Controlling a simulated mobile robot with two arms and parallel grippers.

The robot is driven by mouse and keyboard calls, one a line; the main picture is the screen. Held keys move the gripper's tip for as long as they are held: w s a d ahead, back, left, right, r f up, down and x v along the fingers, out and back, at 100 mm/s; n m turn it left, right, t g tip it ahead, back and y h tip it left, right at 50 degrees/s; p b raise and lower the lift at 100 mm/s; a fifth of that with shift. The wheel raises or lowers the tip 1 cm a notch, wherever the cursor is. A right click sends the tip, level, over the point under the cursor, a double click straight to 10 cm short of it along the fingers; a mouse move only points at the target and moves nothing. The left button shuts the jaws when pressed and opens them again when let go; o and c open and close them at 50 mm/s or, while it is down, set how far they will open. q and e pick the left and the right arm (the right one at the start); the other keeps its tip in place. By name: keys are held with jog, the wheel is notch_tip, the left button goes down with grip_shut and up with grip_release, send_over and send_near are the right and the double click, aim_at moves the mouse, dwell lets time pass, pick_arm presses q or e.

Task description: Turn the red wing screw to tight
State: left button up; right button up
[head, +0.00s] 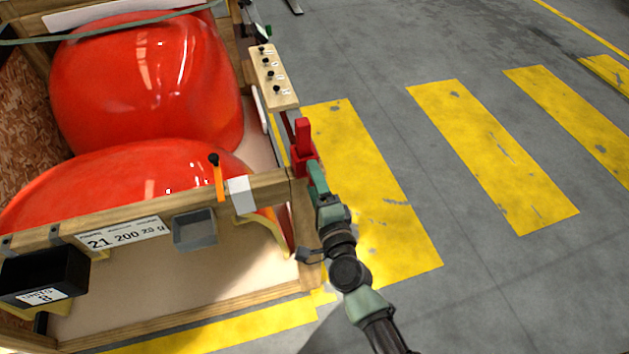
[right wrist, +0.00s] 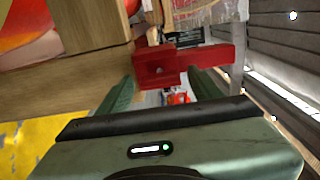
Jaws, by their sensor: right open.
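The red wing screw (head: 303,136) shows at the right front corner of the wooden crate in the head view, with an upright part above a wider base. In the right wrist view the red part (right wrist: 172,66) is a block with a flat arm reaching right, just beyond the fingertips. My right gripper (head: 314,170) is just below and in front of it. Its two green fingers (right wrist: 164,84) are apart with nothing held between them. I cannot tell whether they touch the red part. My left gripper is out of view.
The wooden crate (head: 180,305) holds large red nosecones (head: 145,85). A light wooden block with black knobs (head: 272,80) is mounted behind the screw. A grey bin (head: 195,230) and a black bin (head: 45,275) hang in front. The striped floor (head: 500,230) is clear at right.

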jog(key=b+v, duration=0.1)
jog(key=v, duration=0.7)
dwell(0.4)
